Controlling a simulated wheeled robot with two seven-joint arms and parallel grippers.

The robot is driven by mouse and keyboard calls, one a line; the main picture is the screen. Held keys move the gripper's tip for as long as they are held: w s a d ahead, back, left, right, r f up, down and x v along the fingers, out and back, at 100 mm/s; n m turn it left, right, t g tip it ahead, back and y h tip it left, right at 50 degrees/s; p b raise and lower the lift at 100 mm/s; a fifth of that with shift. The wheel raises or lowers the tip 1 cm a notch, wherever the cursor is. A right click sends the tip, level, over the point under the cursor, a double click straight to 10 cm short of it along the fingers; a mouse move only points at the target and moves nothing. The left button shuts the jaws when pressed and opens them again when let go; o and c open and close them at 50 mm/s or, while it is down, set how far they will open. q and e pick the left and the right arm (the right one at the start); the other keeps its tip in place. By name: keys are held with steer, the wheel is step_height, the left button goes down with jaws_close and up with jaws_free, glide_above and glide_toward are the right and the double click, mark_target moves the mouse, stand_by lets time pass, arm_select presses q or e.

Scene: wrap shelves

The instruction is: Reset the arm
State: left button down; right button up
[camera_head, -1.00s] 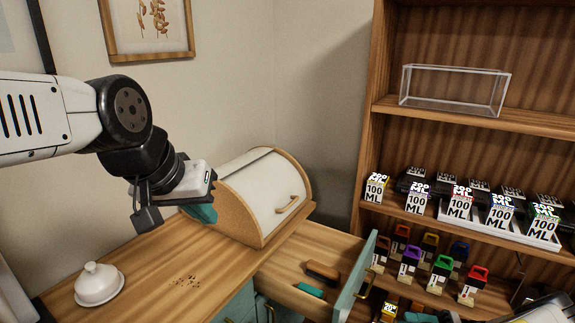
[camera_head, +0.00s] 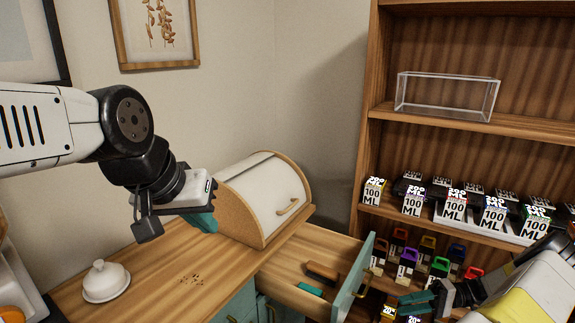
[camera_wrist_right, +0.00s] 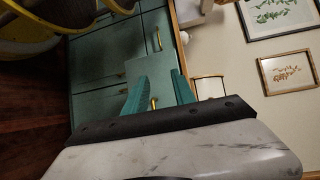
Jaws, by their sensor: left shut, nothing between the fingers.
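My left arm comes in from the left in the head view. Its gripper (camera_head: 203,221) points down above the wooden counter beside the bread box, with its teal fingers partly hidden behind the wrist; it is shut and empty. My right gripper (camera_head: 418,302) is at the lower right of the head view, in front of the lower shelf and right of the open drawer. In the right wrist view its two teal fingers (camera_wrist_right: 160,92) stand apart with nothing between them.
A bread box (camera_head: 268,195) and a white lidded dish (camera_head: 105,282) stand on the counter (camera_head: 160,262). An open drawer (camera_head: 352,278) holds a brown-handled item (camera_head: 322,271). The shelf unit (camera_head: 369,140) holds a clear case (camera_head: 447,96), 100 ML boxes (camera_head: 413,201) and coloured bottles.

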steer(key=w+a+r+n+g+h, duration=0.1)
steer(key=a+r+h, duration=0.5)
steer(key=r, duration=0.7)
steer(key=a+r+h, duration=0.5)
steer(key=r, duration=0.7)
steer(key=s+a+r+t+h, duration=0.3)
steer(key=s+a+r+t, duration=0.5)
steer(key=s+r, duration=0.5)
steer(key=shift+s+a+m+h, duration=0.3)
steer(key=shift+s+a, duration=0.05)
steer(key=shift+a, duration=0.25)
